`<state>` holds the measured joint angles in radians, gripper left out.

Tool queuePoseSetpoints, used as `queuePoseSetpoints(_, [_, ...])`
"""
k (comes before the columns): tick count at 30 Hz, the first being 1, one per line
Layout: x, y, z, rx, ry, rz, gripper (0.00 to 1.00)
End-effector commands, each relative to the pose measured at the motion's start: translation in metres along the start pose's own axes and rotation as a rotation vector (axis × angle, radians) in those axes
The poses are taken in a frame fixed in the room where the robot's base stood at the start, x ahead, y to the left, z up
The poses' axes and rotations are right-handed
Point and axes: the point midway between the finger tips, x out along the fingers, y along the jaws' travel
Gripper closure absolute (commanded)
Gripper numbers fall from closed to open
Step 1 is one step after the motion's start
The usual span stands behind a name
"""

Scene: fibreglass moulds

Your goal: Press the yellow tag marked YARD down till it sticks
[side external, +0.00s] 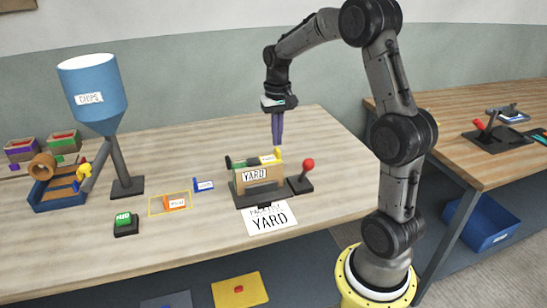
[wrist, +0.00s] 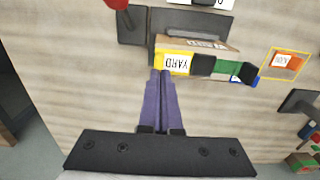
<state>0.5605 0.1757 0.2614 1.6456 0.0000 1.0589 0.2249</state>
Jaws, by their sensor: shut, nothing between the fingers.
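The yellow tag marked YARD (wrist: 176,63) shows in the wrist view with its white label upside down, at the end of a row with black and green pieces.
A red-knobbed lever (side external: 308,165) stands right of the box. A YARD sheet (side external: 270,220) lies in front. A blue tag (side external: 204,185), an orange tag (side external: 175,202) and a green button (side external: 124,221) lie left. A blue hopper (side external: 93,85) stands further left. The table's right rear is clear.

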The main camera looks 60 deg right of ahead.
Motion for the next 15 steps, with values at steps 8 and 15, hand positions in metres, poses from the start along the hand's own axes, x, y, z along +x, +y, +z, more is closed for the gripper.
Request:
queuePoseSetpoints(8, [0.0028,0.0000,0.0002,0.000,-0.001,0.000,1.00])
queuePoseSetpoints(15, [0.0063,0.0000,0.0001,0.000,-0.001,0.000,1.00])
